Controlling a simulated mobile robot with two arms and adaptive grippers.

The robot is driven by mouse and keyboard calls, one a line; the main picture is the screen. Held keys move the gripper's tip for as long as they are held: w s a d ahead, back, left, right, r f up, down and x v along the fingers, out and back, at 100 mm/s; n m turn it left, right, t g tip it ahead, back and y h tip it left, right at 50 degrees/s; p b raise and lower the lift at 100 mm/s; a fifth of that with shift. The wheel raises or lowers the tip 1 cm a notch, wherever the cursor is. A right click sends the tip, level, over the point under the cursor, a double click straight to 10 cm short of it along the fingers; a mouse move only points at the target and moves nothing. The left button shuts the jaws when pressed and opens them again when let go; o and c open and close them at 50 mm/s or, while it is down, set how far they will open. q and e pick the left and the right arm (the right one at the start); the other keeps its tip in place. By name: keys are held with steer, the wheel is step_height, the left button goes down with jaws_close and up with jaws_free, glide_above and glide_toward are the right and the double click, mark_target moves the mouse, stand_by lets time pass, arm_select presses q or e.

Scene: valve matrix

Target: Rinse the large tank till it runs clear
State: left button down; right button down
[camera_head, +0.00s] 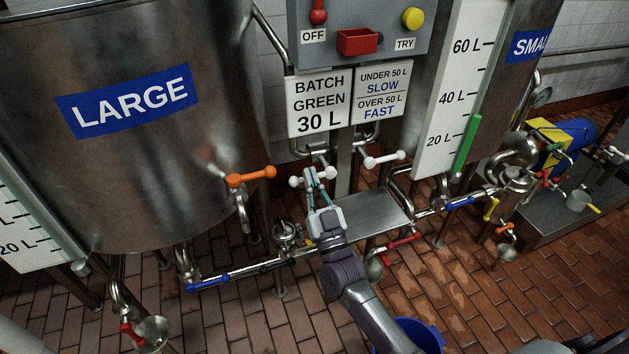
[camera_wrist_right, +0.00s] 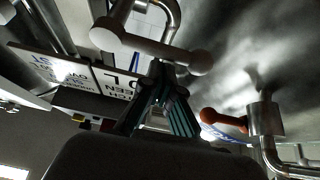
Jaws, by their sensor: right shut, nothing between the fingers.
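The large steel tank (camera_head: 150,160) with a blue LARGE sign (camera_head: 127,100) fills the left of the head view. An orange-handled valve (camera_head: 250,177) sits on its right side, and the orange handle (camera_wrist_right: 222,119) also shows in the right wrist view. My right gripper (camera_head: 312,172) is shut and empty, with its fingertips at a white valve handle (camera_head: 322,174). In the right wrist view this white handle (camera_wrist_right: 150,47) lies just beyond the fingers (camera_wrist_right: 160,85); I cannot tell whether they touch. A second white handle (camera_head: 384,160) is to the right. My left gripper is out of view.
A control box (camera_head: 360,15) with a red lever and yellow button hangs above signs reading BATCH GREEN 30 L (camera_head: 320,102). Pipes with blue handles (camera_head: 207,284) and red handles (camera_head: 400,241) run low. A blue bucket (camera_head: 425,335) stands on the brick floor.

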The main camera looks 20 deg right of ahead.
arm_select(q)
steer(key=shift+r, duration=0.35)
arm_select(e)
steer(key=shift+f, duration=0.3)
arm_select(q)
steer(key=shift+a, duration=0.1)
arm_select(e)
steer(key=shift+f+n, duration=0.1)
steer(key=shift+n, duration=0.2)
